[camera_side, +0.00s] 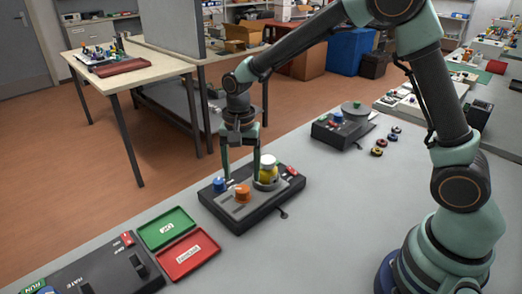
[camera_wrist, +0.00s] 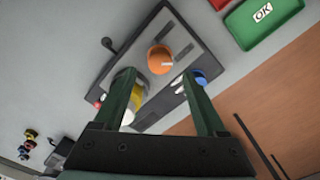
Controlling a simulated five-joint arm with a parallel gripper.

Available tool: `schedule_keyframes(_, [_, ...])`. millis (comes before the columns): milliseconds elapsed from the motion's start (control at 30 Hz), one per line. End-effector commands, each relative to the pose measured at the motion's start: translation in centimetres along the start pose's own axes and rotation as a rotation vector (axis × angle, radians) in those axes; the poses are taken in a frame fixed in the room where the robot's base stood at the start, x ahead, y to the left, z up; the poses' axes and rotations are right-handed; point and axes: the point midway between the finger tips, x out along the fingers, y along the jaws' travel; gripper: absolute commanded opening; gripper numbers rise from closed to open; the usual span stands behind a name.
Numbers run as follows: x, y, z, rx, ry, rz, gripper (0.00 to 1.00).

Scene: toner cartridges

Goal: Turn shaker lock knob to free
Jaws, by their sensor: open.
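A dark shaker unit (camera_side: 240,220) with a grey top plate sits on the grey table. An orange knob (camera_side: 242,193) stands on its front part and also shows in the wrist view (camera_wrist: 159,57), with a pale mark on it. A blue knob (camera_side: 219,184) is to its left in the side view. A yellow bottle with a white cap (camera_side: 268,163) sits in a round holder on the unit. No readable label tells which knob is the lock. My gripper (camera_side: 241,176) is open and empty, pointing down above the unit, apart from the orange knob in the wrist view (camera_wrist: 157,74).
A green OK tray (camera_side: 166,228) and a red tray (camera_side: 188,255) lie left of the unit, beside a dark control panel (camera_side: 100,270). A second dark device (camera_side: 343,125) and several small rings (camera_side: 385,142) lie behind right.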

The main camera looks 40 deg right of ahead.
Motion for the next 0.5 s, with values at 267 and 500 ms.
schedule_keyframes(267, [4.1, 0.1, 0.0, 0.000, -0.002, 0.003, 0.74])
schedule_keyframes(500, [5.0, 0.0, 0.0, 0.000, 0.000, 0.001, 0.74])
